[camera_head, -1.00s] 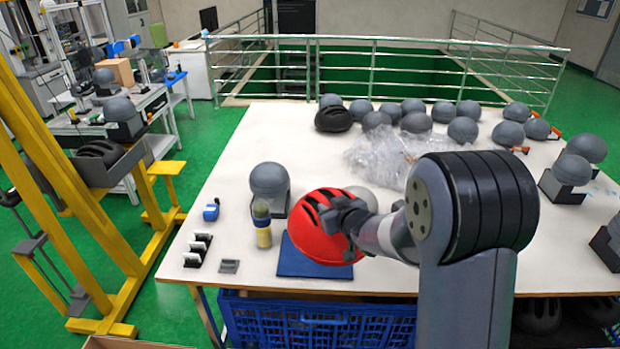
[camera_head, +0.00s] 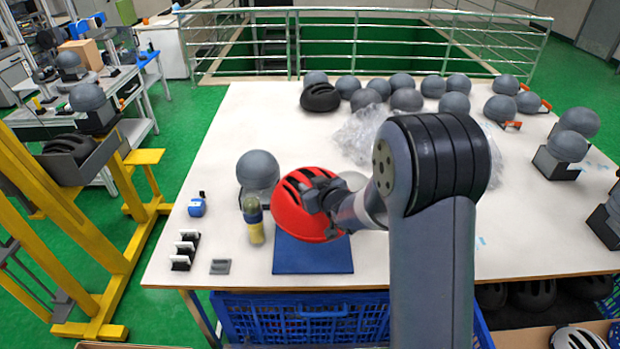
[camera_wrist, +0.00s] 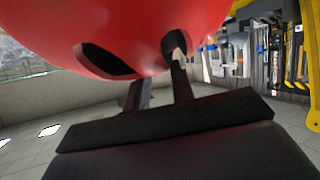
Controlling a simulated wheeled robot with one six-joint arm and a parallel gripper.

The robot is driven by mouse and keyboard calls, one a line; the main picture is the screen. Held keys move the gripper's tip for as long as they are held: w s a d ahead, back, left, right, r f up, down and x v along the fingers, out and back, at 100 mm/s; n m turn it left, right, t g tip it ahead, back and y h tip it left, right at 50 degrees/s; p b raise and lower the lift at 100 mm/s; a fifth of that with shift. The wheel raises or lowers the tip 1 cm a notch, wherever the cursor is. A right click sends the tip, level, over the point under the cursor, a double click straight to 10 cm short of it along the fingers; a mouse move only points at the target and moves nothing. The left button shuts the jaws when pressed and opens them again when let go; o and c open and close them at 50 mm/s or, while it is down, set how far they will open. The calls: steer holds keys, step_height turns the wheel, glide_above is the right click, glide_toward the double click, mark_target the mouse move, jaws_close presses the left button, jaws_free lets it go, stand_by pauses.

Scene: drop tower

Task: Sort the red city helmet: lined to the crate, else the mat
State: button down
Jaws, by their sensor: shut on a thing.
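The red helmet (camera_head: 299,212) is held by my gripper (camera_head: 318,194) above the blue mat (camera_head: 313,257) on the white table. Its vented outer shell faces the head camera, so whether it is lined inside is hidden. In the wrist view the red shell (camera_wrist: 150,25) fills the top, and a finger of my gripper (camera_wrist: 160,80) reaches to a vent opening. The blue crate (camera_head: 300,318) is below the table's front edge, partly hidden by the tabletop and my arm.
A grey headform (camera_head: 257,170) and a yellow-grey bottle (camera_head: 253,220) stand close left of the helmet. Several grey headforms, a black helmet (camera_head: 320,97) and clear plastic wrap (camera_head: 358,135) lie toward the back. The table's left front is mostly clear around small items.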

step_height(320, 180, down, 16)
steer(key=b, duration=1.1)
steer(key=shift+r, duration=0.25)
steer(key=shift+f+b, duration=0.55)
steer(key=shift+b, duration=0.1)
steer(key=c, duration=1.1)
jaws_free()
steer(key=c, duration=0.4)
steer(key=shift+o, duration=0.2)
steer(key=shift+r, duration=0.1)
